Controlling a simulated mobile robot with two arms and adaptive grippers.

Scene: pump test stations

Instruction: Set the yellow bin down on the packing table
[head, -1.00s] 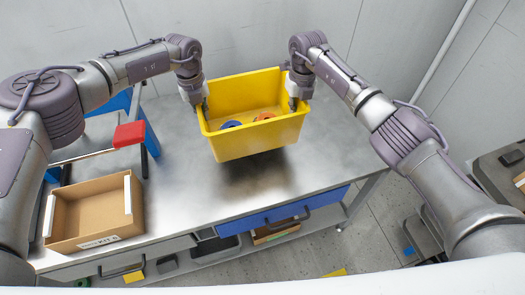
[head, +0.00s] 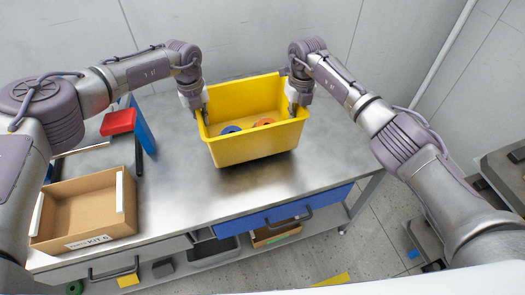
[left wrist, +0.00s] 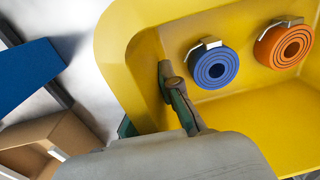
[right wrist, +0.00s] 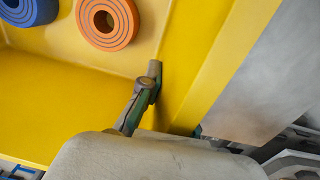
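The yellow bin (head: 250,148) is upright over the middle of the steel packing table (head: 180,190), with a thin dark shadow close under its base. I cannot tell whether its base touches the tabletop. A blue ring part (left wrist: 213,68) and an orange ring part (left wrist: 284,46) lie inside it. My left gripper (head: 204,108) is shut on the bin's left wall, one finger inside and one outside. My right gripper (head: 293,108) is shut on the right wall, with a finger inside seen in the right wrist view (right wrist: 145,95). The outer fingers are mostly hidden.
A cardboard kit box (head: 85,212) sits at the table's front left. A red block (head: 118,122) and a blue panel (head: 143,124) stand behind it. A blue drawer (head: 275,215) is under the front edge. The tabletop in front of the bin is clear.

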